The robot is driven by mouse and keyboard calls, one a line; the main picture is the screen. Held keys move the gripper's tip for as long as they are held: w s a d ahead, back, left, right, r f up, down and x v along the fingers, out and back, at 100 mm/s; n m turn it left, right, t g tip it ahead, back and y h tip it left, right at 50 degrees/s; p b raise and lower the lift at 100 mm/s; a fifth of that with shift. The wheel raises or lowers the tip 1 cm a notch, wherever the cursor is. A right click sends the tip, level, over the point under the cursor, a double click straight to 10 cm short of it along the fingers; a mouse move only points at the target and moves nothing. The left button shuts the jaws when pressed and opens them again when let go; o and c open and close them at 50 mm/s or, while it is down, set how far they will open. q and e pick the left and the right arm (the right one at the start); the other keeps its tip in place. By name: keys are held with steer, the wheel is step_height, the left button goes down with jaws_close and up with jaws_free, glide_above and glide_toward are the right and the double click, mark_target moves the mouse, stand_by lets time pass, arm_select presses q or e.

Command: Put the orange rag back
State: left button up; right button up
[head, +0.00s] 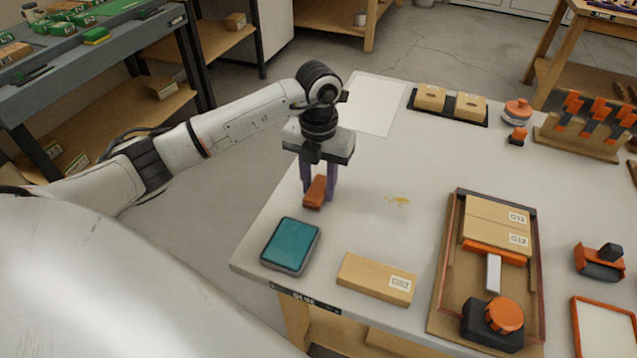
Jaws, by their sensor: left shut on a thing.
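The orange rag (315,192) is a small, folded-looking orange-brown piece. My left gripper (319,186) points down and is shut on it, near the left edge of the white table. I cannot tell whether the rag touches the tabletop. A teal pad in a dark tray (290,245) lies in front of the gripper, near the table's front left corner. A yellowish stain (398,201) is on the tabletop to the right of the gripper. My right gripper is not in view.
A labelled wooden block (376,279) lies at the front edge. A wooden tray (449,262) with blocks and an orange-knobbed device stands right of it. A white sheet (371,104) and a black tray (448,117) with two blocks lie behind. The table around the stain is clear.

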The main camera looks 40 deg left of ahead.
mark_target(319, 187)
arm_select(q)
steer(key=shift+f, duration=0.2)
steer(key=o, duration=0.9)
steer(key=shift+o, duration=0.2)
steer(key=shift+r, duration=0.1)
step_height(319, 187, up, 12)
steer(key=shift+r, duration=0.15)
